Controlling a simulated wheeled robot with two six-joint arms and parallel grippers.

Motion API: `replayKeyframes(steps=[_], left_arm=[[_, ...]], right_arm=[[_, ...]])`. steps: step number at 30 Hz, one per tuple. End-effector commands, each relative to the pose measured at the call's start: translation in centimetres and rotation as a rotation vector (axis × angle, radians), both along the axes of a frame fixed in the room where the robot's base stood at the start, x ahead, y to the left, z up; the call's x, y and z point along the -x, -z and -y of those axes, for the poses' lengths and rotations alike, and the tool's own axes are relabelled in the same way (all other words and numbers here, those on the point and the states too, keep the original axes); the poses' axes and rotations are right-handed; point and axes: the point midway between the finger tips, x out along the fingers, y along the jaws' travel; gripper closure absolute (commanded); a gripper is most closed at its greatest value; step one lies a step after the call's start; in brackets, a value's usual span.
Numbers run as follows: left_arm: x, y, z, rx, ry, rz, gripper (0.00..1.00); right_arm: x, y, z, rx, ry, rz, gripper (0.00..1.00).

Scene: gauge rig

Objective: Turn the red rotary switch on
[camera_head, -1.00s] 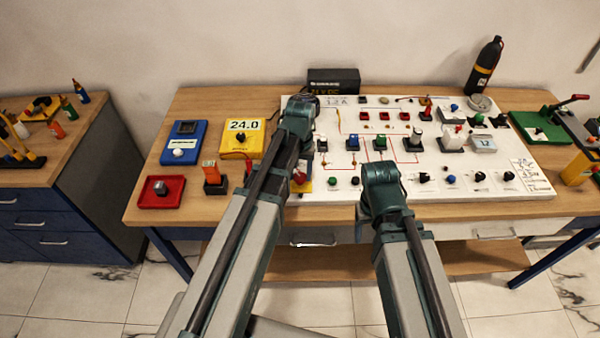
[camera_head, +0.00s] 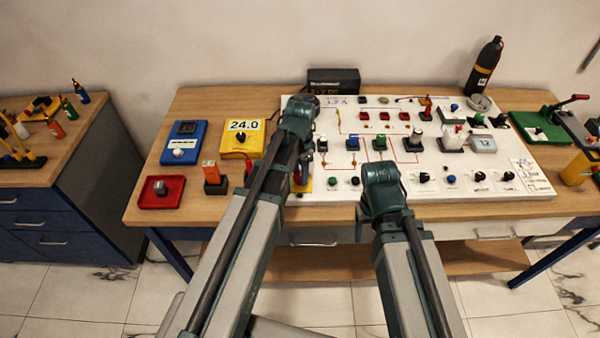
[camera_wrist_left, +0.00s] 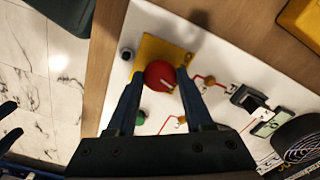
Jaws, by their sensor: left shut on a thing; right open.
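The red rotary switch (camera_wrist_left: 160,75) is a round red knob with a white mark on a yellow plate (camera_wrist_left: 150,50). In the left wrist view, my left gripper (camera_wrist_left: 158,78) has a finger on each side of the knob and is shut on it. In the head view, the yellow plate (camera_head: 304,185) lies on the white panel's left front part, and my left arm hides most of the knob. My right gripper (camera_head: 380,182) is over the panel's front edge, to the right of the switch. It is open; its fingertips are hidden.
The white panel (camera_head: 460,190) carries several other knobs and switches close by. A yellow meter (camera_head: 256,146), a blue box (camera_head: 184,143) and a red tray (camera_head: 162,202) stand to the left. A dark bottle (camera_head: 484,68) stands at the back right.

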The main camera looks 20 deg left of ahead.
Motion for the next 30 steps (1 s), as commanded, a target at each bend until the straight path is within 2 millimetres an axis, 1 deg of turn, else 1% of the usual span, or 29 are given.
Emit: replayKeyframes(steps=[6,15,22,30], left_arm=[[0.03,0.01,0.00,0.001,0.191,-0.001,1.00],[0.03,0.01,0.00,0.001,0.390,-0.001,1.00],[0.03,0.01,0.00,0.001,0.475,-0.001,1.00],[0.03,0.01,0.00,0.001,0.509,-0.001,1.00]], right_arm=[[0.00,0.01,0.00,0.000,0.000,0.000,0.34],[0.00,0.01,0.00,0.000,0.000,0.000,0.34],[0.00,0.01,0.00,0.000,0.000,0.000,0.34],[0.00,0.01,0.00,0.000,0.000,0.000,0.34]])
